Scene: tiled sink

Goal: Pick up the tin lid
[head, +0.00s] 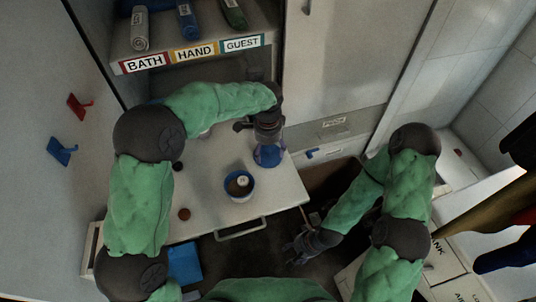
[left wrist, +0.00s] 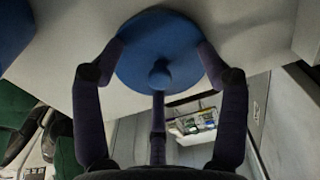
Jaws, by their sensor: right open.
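The tin lid (head: 269,157) is a blue disc near the right end of the white counter. In the left wrist view the lid (left wrist: 150,45) shows its round knob, with my fingers at its rim on several sides. My left gripper (head: 268,140) is above the lid and shut on it. I cannot tell whether the lid is clear of the counter. A blue tin (head: 228,190), open on top with something pale inside, stands left of the lid. My right gripper (head: 297,248) is open and empty, low in front of the counter and away from the lid.
A shelf with rolled towels and labels (head: 190,54) is behind the left arm. Red (head: 77,106) and blue (head: 60,151) hooks are on the left wall.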

